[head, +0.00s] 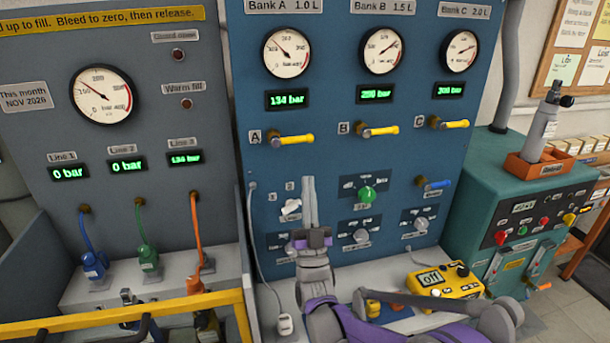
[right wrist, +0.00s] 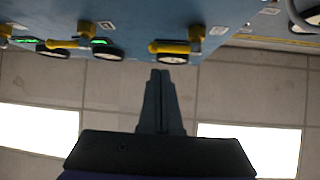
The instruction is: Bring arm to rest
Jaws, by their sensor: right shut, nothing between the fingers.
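My right gripper (head: 308,181) is shut and empty, its fingers pointing up in front of the blue panel (head: 335,100). A white selector knob (head: 290,207) is just left of the fingers; I cannot tell whether they touch. In the right wrist view the closed fingers (right wrist: 161,74) point at the panel edge (right wrist: 130,20), with yellow valve handles (right wrist: 170,47) at the top. My right arm comes in from the bottom right. My left gripper is not in view.
Yellow bank handles (head: 292,139) stick out above. A green knob (head: 367,194) and a blue handle (head: 437,185) are to the right. A yellow meter (head: 445,281) lies on the bench near my forearm. A yellow rail (head: 130,314) and coloured hoses (head: 196,233) are left. A teal cabinet (head: 475,205) stands right.

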